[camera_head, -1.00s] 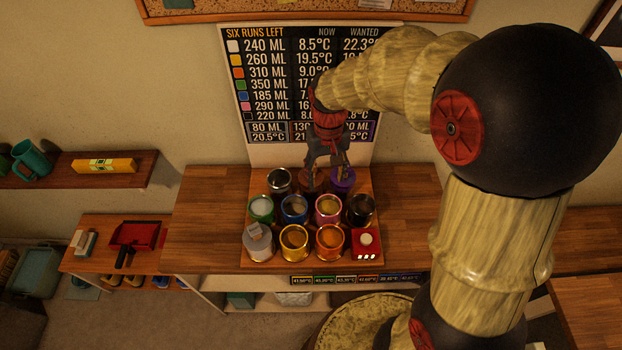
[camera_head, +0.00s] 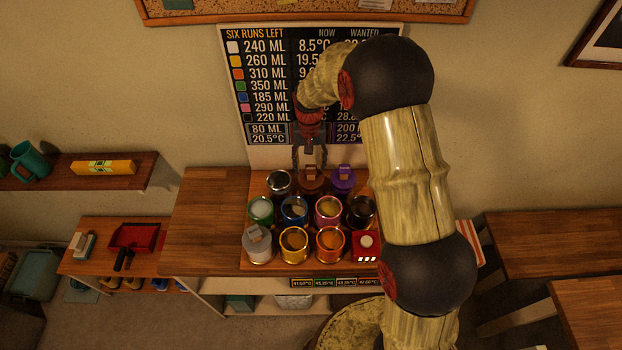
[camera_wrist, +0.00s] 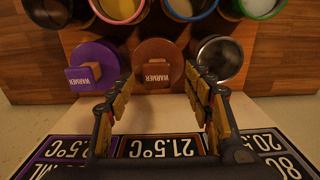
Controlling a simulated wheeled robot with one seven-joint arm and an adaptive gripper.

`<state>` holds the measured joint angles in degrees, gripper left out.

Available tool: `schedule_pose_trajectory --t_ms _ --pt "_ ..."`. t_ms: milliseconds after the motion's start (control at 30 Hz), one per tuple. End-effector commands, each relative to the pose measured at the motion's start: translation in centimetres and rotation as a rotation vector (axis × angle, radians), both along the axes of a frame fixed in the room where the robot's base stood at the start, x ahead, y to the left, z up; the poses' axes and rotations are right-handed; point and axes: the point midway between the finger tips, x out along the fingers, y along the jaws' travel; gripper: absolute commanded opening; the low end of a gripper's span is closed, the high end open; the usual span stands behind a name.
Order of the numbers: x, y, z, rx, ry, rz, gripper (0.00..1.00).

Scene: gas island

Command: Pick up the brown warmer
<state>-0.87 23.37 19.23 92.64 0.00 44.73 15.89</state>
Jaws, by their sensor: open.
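The brown warmer (camera_head: 311,179) is a round brown lidded pot with a block handle on top, in the back row on the wooden board. In the wrist view the brown warmer (camera_wrist: 158,60) shows its lid and a handle labelled WARMER. My gripper (camera_head: 309,166) is above it, fingers pointing down. In the wrist view my open gripper (camera_wrist: 160,82) has its fingers apart, with the brown handle showing between and just beyond the tips. It holds nothing. The fingers hide part of the brown warmer in the head view.
A purple warmer (camera_head: 343,178) stands close on the right and a steel cup (camera_head: 279,182) on the left. Several coloured cups fill the rows in front. A grey lidded pot (camera_head: 257,244) and a red box (camera_head: 366,247) stand at the front. The chart board (camera_head: 262,150) rises behind.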

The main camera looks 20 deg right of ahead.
Motion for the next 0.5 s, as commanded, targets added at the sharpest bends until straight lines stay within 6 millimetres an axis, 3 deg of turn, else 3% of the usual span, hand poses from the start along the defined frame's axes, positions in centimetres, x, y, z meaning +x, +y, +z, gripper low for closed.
schedule_pose_trajectory --t_ms 300,500 --pt "0.0 -0.5 -4.2 0.0 0.003 0.0 0.52" --pt "0.1 -0.4 -4.5 0.0 0.0 0.0 0.52"
